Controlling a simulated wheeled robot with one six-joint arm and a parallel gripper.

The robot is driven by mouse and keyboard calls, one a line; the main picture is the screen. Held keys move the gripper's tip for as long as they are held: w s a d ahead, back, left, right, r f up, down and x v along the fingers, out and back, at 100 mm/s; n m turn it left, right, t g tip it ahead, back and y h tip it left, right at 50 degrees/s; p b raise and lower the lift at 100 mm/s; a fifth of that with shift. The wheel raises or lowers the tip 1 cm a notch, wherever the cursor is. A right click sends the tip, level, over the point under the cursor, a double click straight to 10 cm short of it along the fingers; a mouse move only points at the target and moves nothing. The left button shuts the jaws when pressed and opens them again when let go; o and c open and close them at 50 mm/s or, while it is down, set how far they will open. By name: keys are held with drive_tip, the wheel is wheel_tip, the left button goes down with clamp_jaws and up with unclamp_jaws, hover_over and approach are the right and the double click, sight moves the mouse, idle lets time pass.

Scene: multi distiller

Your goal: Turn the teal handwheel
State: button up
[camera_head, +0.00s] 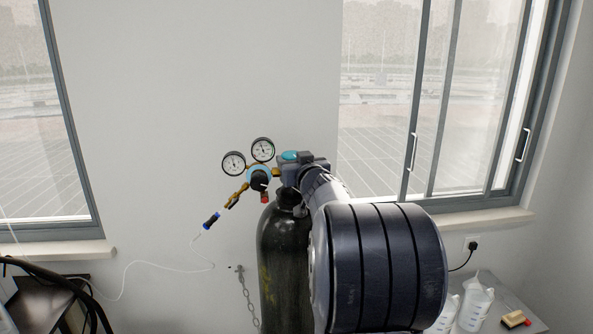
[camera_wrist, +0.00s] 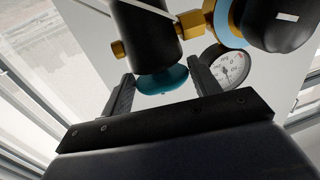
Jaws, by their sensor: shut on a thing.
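In the wrist view the teal handwheel (camera_wrist: 162,79) lies between the two dark fingers of my gripper (camera_wrist: 158,82). My gripper (camera_head: 290,160) is at the valve in the head view and is shut on the handwheel. Part of the handwheel is hidden by the gripper. My arm covers the cylinder's right side.
A brass regulator with two gauges (camera_head: 234,163) and a blue ring adjoins the valve. A thin hose runs down left from it. A chain (camera_head: 247,298) hangs beside the cylinder. White plastic jugs (camera_head: 475,303) stand on a bench at right. Windows flank the wall.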

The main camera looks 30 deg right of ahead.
drive_tip(key=m+h+b, duration=0.1)
drive_tip(key=b, duration=0.2)
drive_tip(key=shift+a+h, duration=0.15)
drive_tip(key=shift+h, duration=0.15)
drive_tip(key=shift+m+g+h+b, duration=0.3)
drive_tip(key=shift+g+h+b, duration=0.1)
drive_tip(key=shift+b, duration=0.5)
drive_tip(key=shift+w+r+b, duration=0.1)
drive_tip(key=shift+r+b, duration=0.05)
drive_tip(key=shift+b, duration=0.15)
drive_tip(key=o, duration=0.9)
drive_tip(key=shift+p, duration=0.5)
